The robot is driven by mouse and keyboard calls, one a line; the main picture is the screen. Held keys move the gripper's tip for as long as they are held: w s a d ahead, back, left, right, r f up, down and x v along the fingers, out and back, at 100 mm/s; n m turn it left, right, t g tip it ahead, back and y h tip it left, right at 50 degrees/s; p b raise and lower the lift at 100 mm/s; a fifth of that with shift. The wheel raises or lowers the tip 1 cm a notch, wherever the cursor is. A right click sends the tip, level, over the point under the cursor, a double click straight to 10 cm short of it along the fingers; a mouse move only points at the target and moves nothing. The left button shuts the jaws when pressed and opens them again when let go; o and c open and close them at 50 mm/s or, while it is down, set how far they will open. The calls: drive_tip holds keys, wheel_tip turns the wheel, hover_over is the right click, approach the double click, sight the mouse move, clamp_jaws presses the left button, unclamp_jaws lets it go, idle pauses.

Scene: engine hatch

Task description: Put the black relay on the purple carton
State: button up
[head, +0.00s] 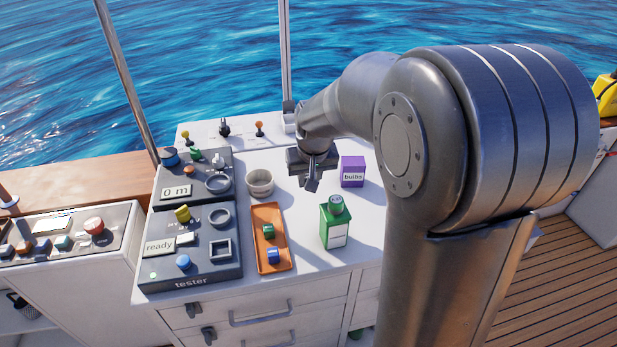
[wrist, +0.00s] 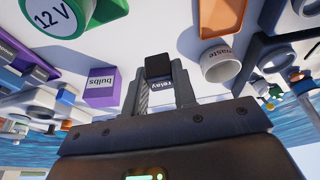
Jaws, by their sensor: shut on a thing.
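In the head view my gripper (head: 312,183) points down over the white counter, just left of the purple carton; the relay is hard to make out there. The purple carton (head: 352,170), labelled "bulbs", stands upright on the counter. It also shows left of the relay in the wrist view (wrist: 103,90), apart from it.
A green carton (head: 334,233) with a round green top stands in front of the purple one. A white waste cup (head: 260,181) and an orange tray (head: 257,212) with green and blue blocks are to the left. The tester panel (head: 213,270) is farther left.

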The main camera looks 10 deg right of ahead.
drive_tip(key=w+d+r, duration=0.2)
drive_tip(key=d+r, duration=0.2)
drive_tip(key=d, duration=0.8)
drive_tip(key=w+d+r, duration=0.1)
drive_tip(key=d+r, duration=0.3)
drive_tip(key=d, duration=0.8)
hover_over(353, 159)
drive_tip(key=s, duration=0.1)
wheel_tip(353, 159, down, 7)
drive_tip(key=shift+s+r, duration=0.15)
drive_tip(key=shift+f, duration=2)
drive_tip(key=shift+f, duration=0.1)
drive_tip(key=o, duration=1)
